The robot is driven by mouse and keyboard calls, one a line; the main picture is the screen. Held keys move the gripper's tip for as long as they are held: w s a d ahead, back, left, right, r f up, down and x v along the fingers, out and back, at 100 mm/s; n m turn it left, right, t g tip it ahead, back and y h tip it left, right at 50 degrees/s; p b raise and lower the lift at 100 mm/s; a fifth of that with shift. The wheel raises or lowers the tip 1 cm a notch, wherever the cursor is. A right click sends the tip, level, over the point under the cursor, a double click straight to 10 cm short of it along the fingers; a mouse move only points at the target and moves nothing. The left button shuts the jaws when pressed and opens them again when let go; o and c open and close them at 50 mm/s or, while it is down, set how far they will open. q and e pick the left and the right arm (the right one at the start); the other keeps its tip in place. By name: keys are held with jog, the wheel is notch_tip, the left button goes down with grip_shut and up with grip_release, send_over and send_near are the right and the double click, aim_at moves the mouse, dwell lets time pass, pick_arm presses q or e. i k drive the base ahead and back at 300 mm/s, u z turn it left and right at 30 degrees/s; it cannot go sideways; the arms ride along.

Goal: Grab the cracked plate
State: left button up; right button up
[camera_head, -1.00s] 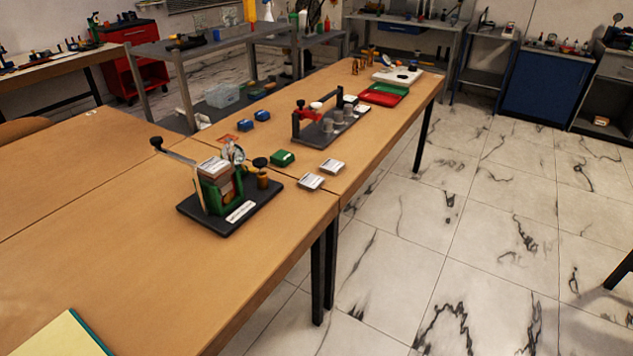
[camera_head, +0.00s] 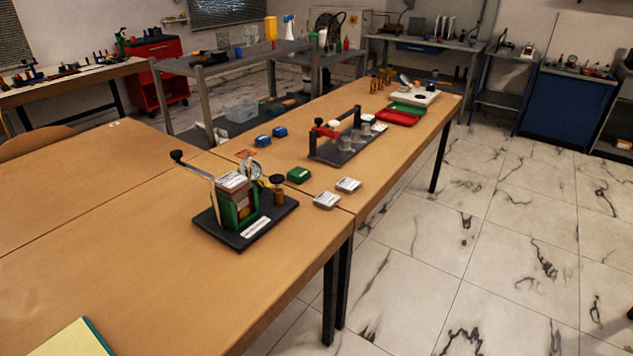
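I cannot make out a plate with a visible crack. A green gauge rig (camera_head: 237,208) with a lever, a round dial and a white label stands on a black base on the near wooden table. Two small grey blocks with pale tops, a nearer one (camera_head: 327,200) and a farther one (camera_head: 348,185), lie right of the rig near the table's right edge. A green box (camera_head: 299,175) lies just behind the rig. Neither of my grippers shows in the view.
Two blue boxes (camera_head: 263,141) lie behind the rig. A black stand (camera_head: 342,146) with grey cylinders, a red tray (camera_head: 397,118) and a green tray (camera_head: 407,108) are farther along the table. The near left tabletop (camera_head: 110,260) is mostly bare. Open tiled floor (camera_head: 450,240) lies to the right.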

aim_at(231, 182)
jog(key=u, duration=2.85)
jog(key=k, duration=0.9)
jog(key=z, duration=1)
jog(key=i, duration=1)
